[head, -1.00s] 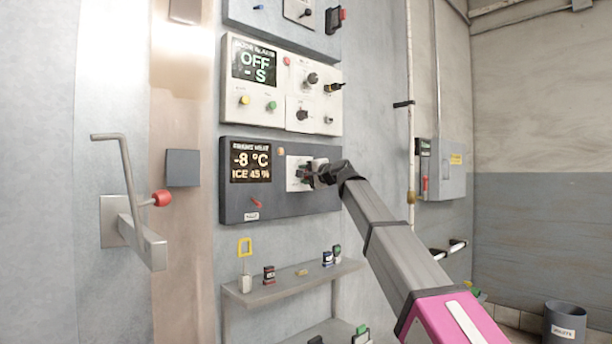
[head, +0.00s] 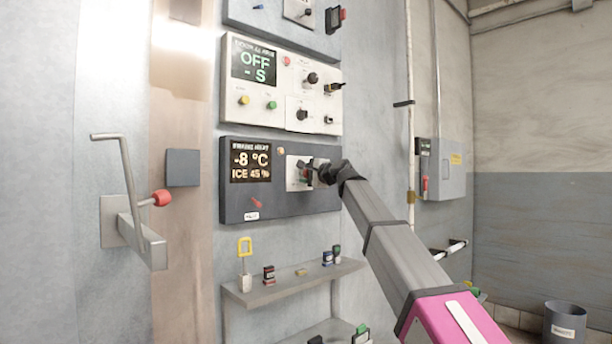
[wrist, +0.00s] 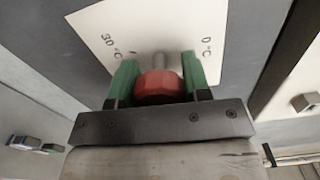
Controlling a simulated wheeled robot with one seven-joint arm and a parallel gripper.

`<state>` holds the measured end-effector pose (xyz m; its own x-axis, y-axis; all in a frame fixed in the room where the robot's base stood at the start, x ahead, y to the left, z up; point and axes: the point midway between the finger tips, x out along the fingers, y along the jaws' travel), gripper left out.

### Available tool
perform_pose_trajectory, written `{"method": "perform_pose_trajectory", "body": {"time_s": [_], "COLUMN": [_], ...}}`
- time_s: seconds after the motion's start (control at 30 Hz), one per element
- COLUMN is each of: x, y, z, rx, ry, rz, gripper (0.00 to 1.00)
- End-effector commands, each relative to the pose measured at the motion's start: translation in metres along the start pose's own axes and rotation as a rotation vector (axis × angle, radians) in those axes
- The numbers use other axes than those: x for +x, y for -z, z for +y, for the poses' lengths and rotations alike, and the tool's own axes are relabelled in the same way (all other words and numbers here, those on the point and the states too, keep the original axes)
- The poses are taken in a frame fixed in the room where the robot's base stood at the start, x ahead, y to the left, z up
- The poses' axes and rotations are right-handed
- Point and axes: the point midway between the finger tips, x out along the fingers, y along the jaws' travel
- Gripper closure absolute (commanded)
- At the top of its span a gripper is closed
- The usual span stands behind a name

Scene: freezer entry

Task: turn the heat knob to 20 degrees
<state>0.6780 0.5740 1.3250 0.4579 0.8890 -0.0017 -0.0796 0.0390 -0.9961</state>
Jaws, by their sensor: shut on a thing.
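The heat knob (wrist: 158,86) is red and faceted. In the wrist view it sits between the green fingers of my gripper (wrist: 157,80), which are shut on it. A white plate (wrist: 135,25) behind the knob carries the marks 30 °C at upper left and 0 °C at right. The knob's pointer is not clear, so its setting cannot be read. In the head view my gripper (head: 308,172) is at the white plate of the dark frame heat panel (head: 285,205) and hides most of the knob. The panel's display (head: 250,161) reads -8 °C and ICE 45 %.
A white door alarm panel (head: 270,115) with several small knobs and buttons is just above. A shelf (head: 290,285) with small objects stands below. A lever handle (head: 128,200) with a red knob is at left. A grey box (head: 447,170) hangs on the wall at right.

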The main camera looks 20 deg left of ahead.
Motion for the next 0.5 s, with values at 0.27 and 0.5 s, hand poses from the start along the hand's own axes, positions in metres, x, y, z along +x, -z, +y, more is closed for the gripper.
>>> {"method": "perform_pose_trajectory", "body": {"time_s": [0.27, 0.5], "x": [-0.0008, -0.0029], "y": [-0.0004, -0.0002], "z": [0.0013, 0.0008], "rx": [-0.001, -0.001], "ry": [-0.002, -0.001], "rz": [-0.001, 0.000], "gripper": [0.30, 0.30]}}
